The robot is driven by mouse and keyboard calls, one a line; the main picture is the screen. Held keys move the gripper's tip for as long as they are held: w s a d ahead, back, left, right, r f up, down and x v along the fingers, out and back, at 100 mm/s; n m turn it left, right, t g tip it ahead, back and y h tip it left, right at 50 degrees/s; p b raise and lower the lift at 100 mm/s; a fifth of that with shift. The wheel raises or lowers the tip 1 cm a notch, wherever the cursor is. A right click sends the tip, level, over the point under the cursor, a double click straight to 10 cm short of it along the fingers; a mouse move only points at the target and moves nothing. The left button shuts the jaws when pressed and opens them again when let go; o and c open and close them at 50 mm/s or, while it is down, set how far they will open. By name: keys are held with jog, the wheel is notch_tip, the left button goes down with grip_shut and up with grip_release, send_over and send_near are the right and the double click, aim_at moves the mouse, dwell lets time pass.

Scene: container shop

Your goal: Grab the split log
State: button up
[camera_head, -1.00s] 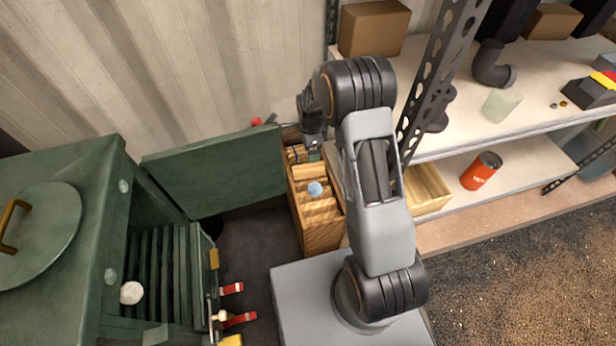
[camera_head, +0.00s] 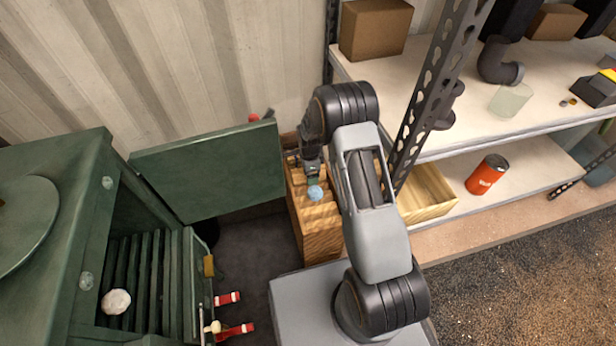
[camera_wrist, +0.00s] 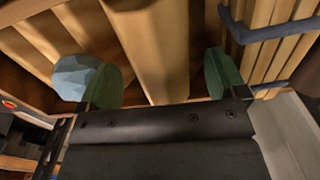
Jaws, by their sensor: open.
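Several split logs lie in a wooden crate (camera_head: 322,240) between the green stove and the shelf. In the wrist view one pale split log (camera_wrist: 158,50) runs lengthwise between the two green fingertips of my gripper (camera_wrist: 160,80). My gripper also shows over the crate in the head view (camera_head: 314,178). It is open, with a finger on each side of that log. Contact cannot be told. A pale blue faceted ball (camera_head: 316,193) sits beside the gripper, and in the wrist view it shows (camera_wrist: 72,78) just left of the left finger.
The green stove (camera_head: 60,200) stands at the left with its door (camera_head: 212,170) open beside the crate. A white ball (camera_head: 116,301) lies inside it. The metal shelf (camera_head: 420,130) stands close at the right, with an empty-looking wooden box (camera_head: 428,193) and an orange can (camera_head: 486,175).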

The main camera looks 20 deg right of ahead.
notch_tip(320, 180, down, 2)
jog(key=shift+f, duration=0.1)
jog(key=shift+c, duration=0.3)
jog(key=c, duration=1.1)
